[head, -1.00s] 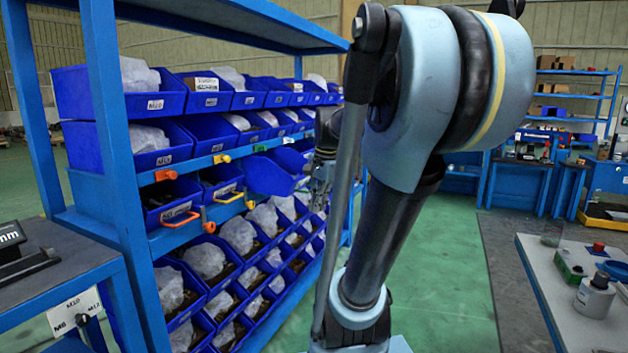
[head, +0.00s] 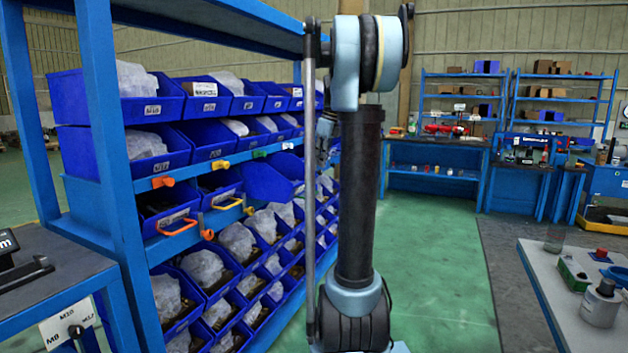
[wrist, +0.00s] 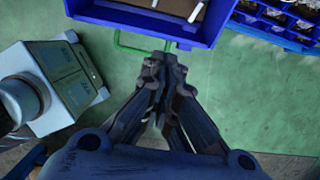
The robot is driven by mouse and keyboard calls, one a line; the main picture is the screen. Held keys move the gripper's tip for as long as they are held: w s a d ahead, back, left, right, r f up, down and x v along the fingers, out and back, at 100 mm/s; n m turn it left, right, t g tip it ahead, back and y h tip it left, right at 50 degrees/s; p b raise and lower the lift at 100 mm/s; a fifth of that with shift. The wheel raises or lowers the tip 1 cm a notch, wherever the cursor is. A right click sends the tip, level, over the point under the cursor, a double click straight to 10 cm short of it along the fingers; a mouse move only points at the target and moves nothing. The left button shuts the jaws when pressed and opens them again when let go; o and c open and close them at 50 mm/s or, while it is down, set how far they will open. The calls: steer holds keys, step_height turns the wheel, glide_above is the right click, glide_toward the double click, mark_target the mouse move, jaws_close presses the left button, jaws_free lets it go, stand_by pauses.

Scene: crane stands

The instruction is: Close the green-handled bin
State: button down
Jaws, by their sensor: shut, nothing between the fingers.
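The green-handled bin is a blue drawer bin (head: 268,183), pulled out from the shelf rack in the head view. In the wrist view its blue front wall (wrist: 150,32) is at the top, with small items inside. Its green handle (wrist: 128,47) sticks out from that front, and its right part is close to my fingertips. My gripper (wrist: 165,62) is shut and empty, in front of the bin. I cannot tell whether it touches the handle.
Bins with an orange handle (head: 178,228) and a yellow handle (head: 228,204) sit nearer in the same rack (head: 112,165). A workbench (head: 560,290) with bottles stands at the right. Green floor (head: 440,250) is clear between them.

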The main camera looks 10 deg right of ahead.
steer(key=x, duration=0.9)
steer(key=shift+f, duration=0.4)
steer(key=shift+w+a, duration=0.2)
steer(key=shift+w, duration=0.05)
